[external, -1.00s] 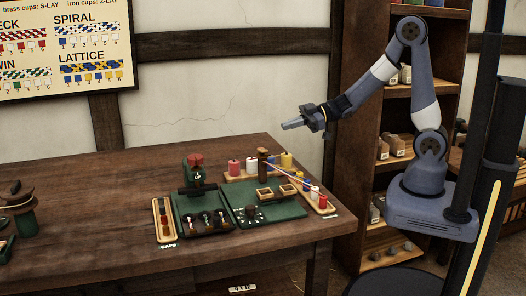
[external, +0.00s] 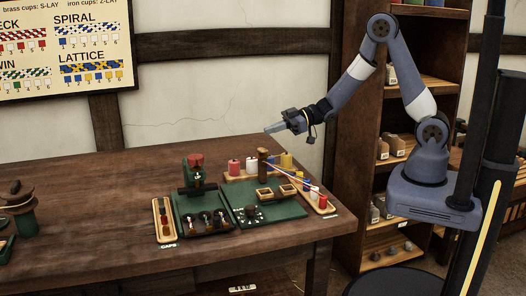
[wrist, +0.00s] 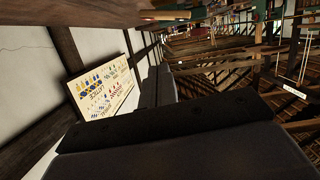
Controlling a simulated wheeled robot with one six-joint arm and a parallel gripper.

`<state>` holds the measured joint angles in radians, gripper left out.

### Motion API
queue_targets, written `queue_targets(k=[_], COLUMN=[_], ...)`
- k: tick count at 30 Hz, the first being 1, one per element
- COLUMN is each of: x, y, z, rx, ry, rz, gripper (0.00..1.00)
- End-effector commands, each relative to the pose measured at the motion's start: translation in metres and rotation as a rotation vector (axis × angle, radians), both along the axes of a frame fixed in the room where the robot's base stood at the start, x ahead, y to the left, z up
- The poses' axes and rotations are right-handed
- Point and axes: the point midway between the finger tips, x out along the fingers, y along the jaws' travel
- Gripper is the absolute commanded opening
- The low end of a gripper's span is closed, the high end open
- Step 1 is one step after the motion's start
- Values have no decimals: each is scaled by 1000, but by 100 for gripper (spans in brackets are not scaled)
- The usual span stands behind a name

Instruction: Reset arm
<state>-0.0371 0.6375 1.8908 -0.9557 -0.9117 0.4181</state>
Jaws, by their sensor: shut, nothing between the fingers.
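My gripper (external: 275,129) is in the external view, held in the air above the back right part of the wooden table (external: 95,215). It points left, with its fingers together and nothing in them. My arm reaches left and down from its raised elbow, clear of everything on the table. The wrist view looks sideways along the wall and the room; my own dark wrist parts fill its lower half, and the fingertips cannot be made out there.
Below the gripper stand a green device with a red top (external: 195,162), dark green trays (external: 265,215), colored spools (external: 234,166) and a brown post (external: 263,155). Wooden shelves (external: 350,180) stand behind the arm. A pattern chart (external: 65,50) hangs on the wall. The table's left middle is clear.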

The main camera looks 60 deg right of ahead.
Motion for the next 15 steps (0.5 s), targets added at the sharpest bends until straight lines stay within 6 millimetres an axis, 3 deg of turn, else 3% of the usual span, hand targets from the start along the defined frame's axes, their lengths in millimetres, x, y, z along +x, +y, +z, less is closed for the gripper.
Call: queue_targets(k=[3,12,15], x=[-16,-52,-43], y=[-21,-58,-45], z=[5,18,15], rx=[1,1,3], ry=[-2,-2,2], rz=[-7,-6,3], gripper=[0,0,0])
